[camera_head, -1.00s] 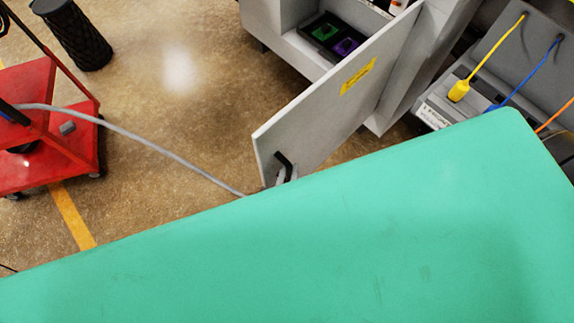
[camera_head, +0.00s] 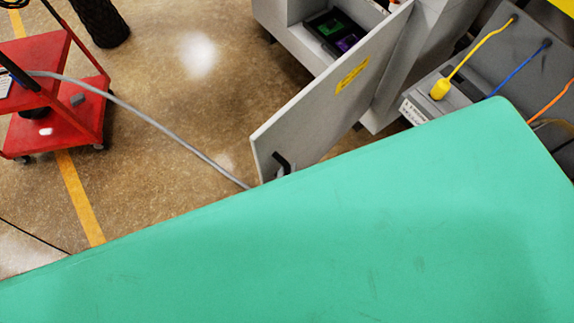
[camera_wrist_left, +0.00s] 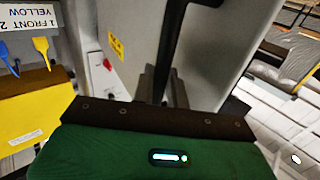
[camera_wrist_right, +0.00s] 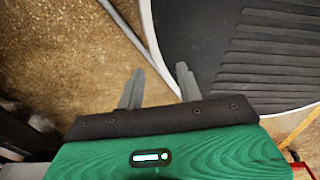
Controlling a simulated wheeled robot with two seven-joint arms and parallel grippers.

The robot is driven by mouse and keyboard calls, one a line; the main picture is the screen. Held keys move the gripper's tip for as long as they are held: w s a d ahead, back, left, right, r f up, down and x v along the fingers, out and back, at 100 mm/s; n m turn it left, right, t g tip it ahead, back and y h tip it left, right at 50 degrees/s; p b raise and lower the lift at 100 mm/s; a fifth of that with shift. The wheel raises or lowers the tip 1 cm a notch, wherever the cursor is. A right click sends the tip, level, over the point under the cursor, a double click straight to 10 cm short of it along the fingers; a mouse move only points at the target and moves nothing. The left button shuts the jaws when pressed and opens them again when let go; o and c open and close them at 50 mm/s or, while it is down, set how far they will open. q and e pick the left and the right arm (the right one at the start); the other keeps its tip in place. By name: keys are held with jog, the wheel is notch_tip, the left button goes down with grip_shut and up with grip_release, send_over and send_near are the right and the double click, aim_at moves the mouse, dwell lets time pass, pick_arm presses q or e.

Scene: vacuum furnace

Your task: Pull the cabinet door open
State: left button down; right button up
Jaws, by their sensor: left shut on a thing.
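The grey cabinet door (camera_head: 325,105) stands open, swung out from the grey cabinet (camera_head: 300,45). It carries a yellow label and a black handle (camera_head: 282,161) near its free edge. The handle (camera_wrist_left: 170,45) also shows upright in the left wrist view. My left gripper (camera_wrist_left: 163,88) is shut on the handle, its grey fingers on either side of it. In the head view the green surface in front hides most of this gripper. My right gripper (camera_wrist_right: 160,82) is open and empty, and shows only in the right wrist view.
A large green surface (camera_head: 330,240) fills the foreground. A red cart (camera_head: 60,125) stands at left, with a grey hose (camera_head: 150,119) running over the floor towards the door. A grey panel with coloured cables (camera_head: 460,75) is at right. A black ribbed mat (camera_wrist_right: 255,50) lies near my right gripper.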

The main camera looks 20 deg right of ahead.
pick_arm(q)
jog(key=shift+d+r, duration=0.1)
jog(key=shift+r, duration=0.05)
pick_arm(e)
jog(key=shift+d, duration=0.1)
